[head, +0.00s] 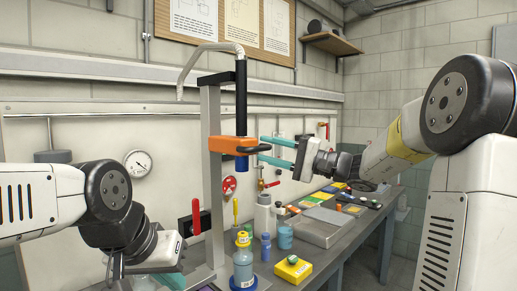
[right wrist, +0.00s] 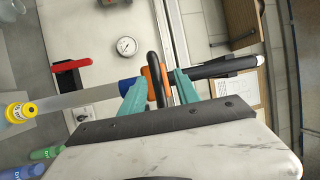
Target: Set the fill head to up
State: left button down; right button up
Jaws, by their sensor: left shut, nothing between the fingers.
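The fill head is an orange block (head: 231,145) on an upright grey post (head: 211,180), with a black tube above it and a blue nozzle below. A flat black ring-shaped handle (head: 258,150) sticks out from its right side. My right gripper (head: 262,150) has its two teal fingers above and below this handle, with gaps visible. In the right wrist view the handle (right wrist: 158,80) is between the fingers, and the orange block (right wrist: 147,78) is just beyond. My left gripper (head: 168,279) is shut and empty at the lower left, partly cut off by the frame.
A blue-grey bottle with a yellow cap (head: 243,265) stands below the nozzle. A yellow block (head: 293,269), small bottles and a grey tray (head: 318,231) stand on the bench to the right.

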jog(key=shift+v, duration=2.35)
jog(key=s+a+f+n+g+h, duration=0.1)
jog(key=s+a+f+g+h, duration=0.2)
jog(key=s+f, duration=0.4)
jog(key=s+a+f+n+g+h, duration=0.1)
jog(key=s+a+f+g+h, duration=0.15)
jog(key=s+f+h, duration=0.4)
jog(key=s+d+f+n+t+h, duration=0.2)
jog(key=s+d+f+t+h, duration=0.2)
jog(key=s+d+h, duration=0.3)
jog(key=shift+s+d+f, duration=0.75)
jog(key=shift+s+d, duration=0.7)
jog(key=shift+d, duration=0.55)
